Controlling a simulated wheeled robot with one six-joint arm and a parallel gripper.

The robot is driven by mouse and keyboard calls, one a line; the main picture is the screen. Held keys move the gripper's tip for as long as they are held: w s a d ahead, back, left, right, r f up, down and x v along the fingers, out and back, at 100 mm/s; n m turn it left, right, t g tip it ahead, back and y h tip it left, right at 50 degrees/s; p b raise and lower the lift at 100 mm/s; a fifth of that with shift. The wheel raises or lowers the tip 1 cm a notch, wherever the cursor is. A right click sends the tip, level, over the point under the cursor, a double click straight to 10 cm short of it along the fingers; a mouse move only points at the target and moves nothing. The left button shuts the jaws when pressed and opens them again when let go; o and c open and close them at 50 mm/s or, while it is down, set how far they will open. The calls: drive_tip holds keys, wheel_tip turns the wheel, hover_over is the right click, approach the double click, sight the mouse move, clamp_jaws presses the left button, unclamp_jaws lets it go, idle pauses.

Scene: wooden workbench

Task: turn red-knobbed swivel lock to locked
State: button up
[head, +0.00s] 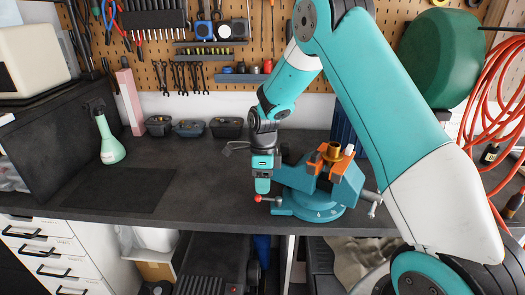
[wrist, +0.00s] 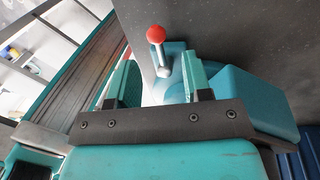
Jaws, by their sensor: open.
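The swivel lock's red knob (head: 257,198) sits on a short metal lever at the left front of the teal vise base (head: 318,212). In the wrist view the red knob (wrist: 156,34) shows above the gap between my fingers, with its lever (wrist: 158,58) running down toward the teal base (wrist: 180,60). My gripper (head: 262,190) points down just above the lever. In the wrist view my gripper (wrist: 160,75) is open, one finger on each side of the lever's line. I cannot tell whether either finger touches the lever. The lever's lower end is partly hidden.
The vise's orange jaws (head: 345,165) hold a brass-coloured part (head: 334,150) to the right of my gripper. A green bottle (head: 108,140) and several dark bins (head: 190,128) stand farther back left. The bench (head: 185,180) is clear left of the vise; its front edge is close.

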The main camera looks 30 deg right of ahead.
wheel_tip(320, 180, up, 14)
drive_tip(key=w+d+b, duration=0.1)
drive_tip(key=w+b, duration=0.1)
drive_tip(key=shift+w+d+f, duration=0.15)
drive_tip(key=shift+d+f, duration=0.05)
drive_tip(key=shift+d, duration=0.05)
drive_tip(key=s+a+r+n+y, duration=0.1)
drive_tip(key=s+a+n, duration=0.5)
drive_tip(key=s+n, duration=0.4)
drive_tip(key=s+a+r+n+t+y, duration=0.1)
drive_tip(key=s+a+n, duration=0.5)
drive_tip(key=s+n, duration=0.4)
drive_tip(key=s+a+r+n+y, duration=0.1)
drive_tip(key=s+a+n, duration=0.5)
drive_tip(key=s+n, duration=0.3)
drive_tip(key=n, duration=0.3)
drive_tip(key=shift+s+r+t, duration=0.3)
drive_tip(key=shift+s+t, duration=0.1)
drive_tip(key=shift+a, duration=0.1)
